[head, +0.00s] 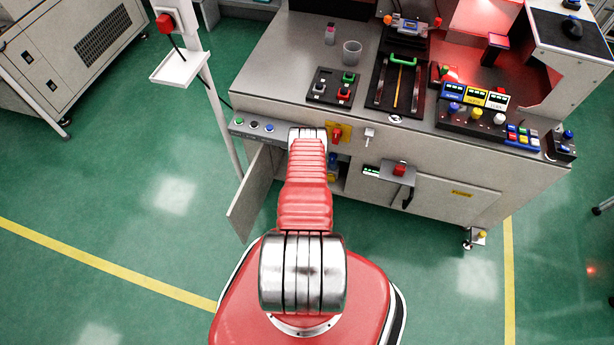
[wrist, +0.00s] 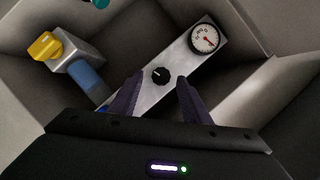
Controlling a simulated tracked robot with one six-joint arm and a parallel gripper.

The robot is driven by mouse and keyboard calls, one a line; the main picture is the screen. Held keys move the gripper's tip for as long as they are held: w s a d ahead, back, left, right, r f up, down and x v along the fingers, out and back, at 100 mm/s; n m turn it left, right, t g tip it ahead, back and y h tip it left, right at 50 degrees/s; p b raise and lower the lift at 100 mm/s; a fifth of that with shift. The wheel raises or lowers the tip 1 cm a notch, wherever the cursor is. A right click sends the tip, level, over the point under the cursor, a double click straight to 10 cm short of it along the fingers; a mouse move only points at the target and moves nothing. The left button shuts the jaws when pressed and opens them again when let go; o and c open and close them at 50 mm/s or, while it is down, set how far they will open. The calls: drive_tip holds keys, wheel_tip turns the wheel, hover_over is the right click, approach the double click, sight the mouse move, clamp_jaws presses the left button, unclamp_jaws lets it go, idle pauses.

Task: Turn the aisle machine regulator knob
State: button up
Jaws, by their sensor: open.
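The regulator knob (wrist: 160,76) is small, black and round with a white mark. It sits on a grey metal plate (wrist: 150,98) inside the cabinet, below a round white gauge (wrist: 204,39) with a red needle. My gripper (wrist: 161,80) is open in the wrist view, with one dark finger to each side of the knob. I cannot tell how far the fingertips are from it in depth. In the head view my arm reaches to the machine front, and it hides the gripper and the knob.
A yellow valve handle (wrist: 45,46) on a grey block, with a blue pipe below, stands left of the plate. Cabinet walls close in around the gripper. An open cabinet door (head: 250,195) hangs left of my arm. A red-buttoned box (head: 398,172) juts out at right.

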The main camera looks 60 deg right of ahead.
drive_tip(key=v, duration=1.1)
drive_tip(key=shift+s+a, duration=0.15)
drive_tip(key=shift+a, duration=0.15)
drive_tip(key=s+a+f+n+g+y, duration=0.4)
drive_tip(key=a+f+y, duration=0.4)
drive_tip(key=a+f, duration=0.15)
drive_tip(key=w+a+r+n+g+y, duration=0.1)
drive_tip(key=w+a+r+n+y, duration=0.3)
drive_tip(key=r, duration=0.9)
drive_tip(key=w+a+r+n+g, duration=0.15)
drive_tip(key=w+r, duration=0.35)
drive_tip(key=r, duration=0.7)
drive_tip(key=w+a+r+n+g+y, duration=0.15)
drive_tip(key=w+a+r+n, duration=0.3)
drive_tip(key=r, duration=0.85)
drive_tip(key=s+a+r+n+t, duration=0.1)
drive_tip(key=a+r+n+t, duration=0.1)
drive_tip(key=a+r, duration=0.7)
drive_tip(key=s+a+r+n+t, duration=0.1)
drive_tip(key=a+r+n, duration=0.3)
drive_tip(key=a+r, duration=0.5)
drive_tip(key=s+a+r+n+t, duration=0.1)
drive_tip(key=a+r+t, duration=0.3)
drive_tip(key=r, duration=1.7)
drive_tip(key=a+n, duration=0.1)
drive_tip(key=a, duration=0.4)
drive_tip(key=shift+a+n, duration=0.3)
drive_tip(key=shift+n, duration=0.1)
